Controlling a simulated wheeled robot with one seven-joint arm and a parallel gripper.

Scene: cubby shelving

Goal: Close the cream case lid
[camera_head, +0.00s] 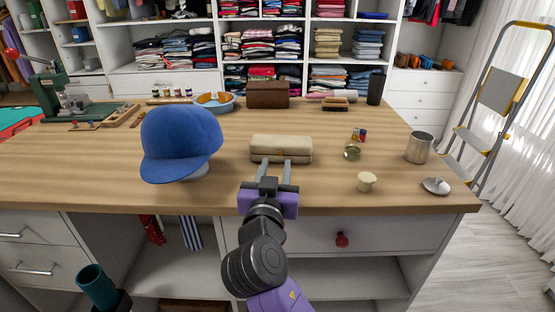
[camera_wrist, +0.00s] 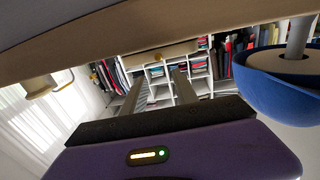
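The cream case (camera_head: 281,146) lies on the wooden table in front of me, with its long side towards me. Its lid looks down or nearly down, with a seam along the front; I cannot tell whether it is fully shut. In the wrist view, which looks upside down, the case (camera_wrist: 160,54) shows beyond the fingers with a small brownish clasp. My gripper (camera_head: 276,163) is at the front of the case with its two fingers apart and nothing between them. The fingertips are close to its front face; contact cannot be told.
A blue cap (camera_head: 180,142) on a stand is left of the case. A cream cup (camera_head: 366,182), a small glass jar (camera_head: 352,153), a metal canister (camera_head: 419,147) and a silver lid (camera_head: 436,186) are on the right. A brown box (camera_head: 268,94) stands behind.

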